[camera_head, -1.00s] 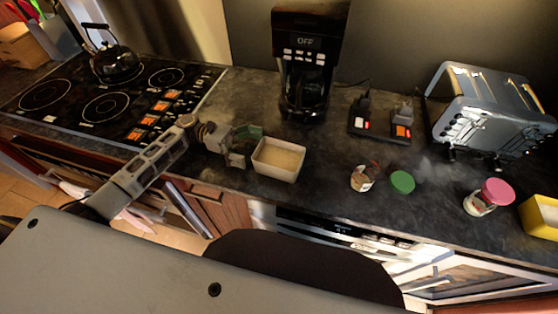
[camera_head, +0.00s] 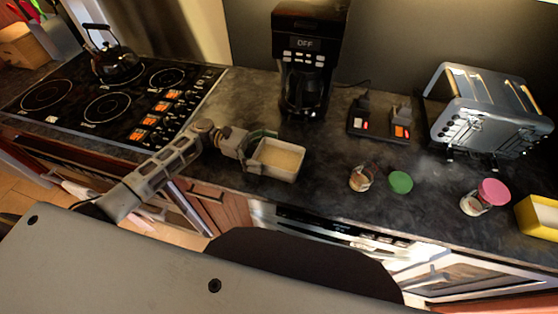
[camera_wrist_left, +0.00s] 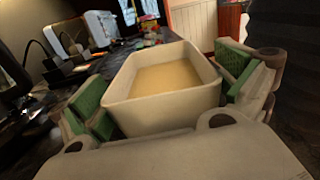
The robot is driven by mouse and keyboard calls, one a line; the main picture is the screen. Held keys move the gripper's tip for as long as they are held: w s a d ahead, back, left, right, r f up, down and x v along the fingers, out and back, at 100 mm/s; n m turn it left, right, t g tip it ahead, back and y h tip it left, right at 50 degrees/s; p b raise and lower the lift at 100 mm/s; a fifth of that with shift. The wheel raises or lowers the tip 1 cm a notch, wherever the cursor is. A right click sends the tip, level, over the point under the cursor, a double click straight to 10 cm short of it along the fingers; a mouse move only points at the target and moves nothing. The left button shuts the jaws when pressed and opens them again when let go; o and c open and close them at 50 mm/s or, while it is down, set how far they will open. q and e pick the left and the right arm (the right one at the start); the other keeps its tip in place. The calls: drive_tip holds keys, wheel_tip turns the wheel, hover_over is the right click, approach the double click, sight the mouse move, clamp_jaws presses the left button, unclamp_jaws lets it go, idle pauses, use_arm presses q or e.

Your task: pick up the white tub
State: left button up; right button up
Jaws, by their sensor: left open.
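The white tub (camera_head: 277,158) is an open rectangular container with a tan surface inside. It stands upright on the dark counter, left of centre in the head view. My left gripper (camera_head: 262,153) is open around the tub's left end, with green finger pads. In the left wrist view the tub (camera_wrist_left: 163,117) lies between the two open fingers of the left gripper (camera_wrist_left: 165,100), one pad on each side. Whether the pads touch the tub's walls is hard to tell. My right gripper is not in view.
A coffee maker (camera_head: 308,58) stands behind the tub. A small jar (camera_head: 361,178) and a green lid (camera_head: 401,182) lie to its right. A toaster (camera_head: 490,108), a pink-lidded jar (camera_head: 485,197) and a yellow container (camera_head: 538,216) are farther right. A stove (camera_head: 113,98) with a kettle is left.

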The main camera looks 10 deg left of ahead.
use_arm(q)
drive_tip(key=shift+d, duration=0.25)
drive_tip(key=shift+c, duration=0.3)
drive_tip(key=c, duration=0.9)
drive_tip(key=shift+r, duration=0.1)
wheel_tip(320, 180, up, 28)
drive_tip(key=shift+f+b, duration=0.1)
drive_tip(key=shift+b, duration=0.2)
idle(0.6)
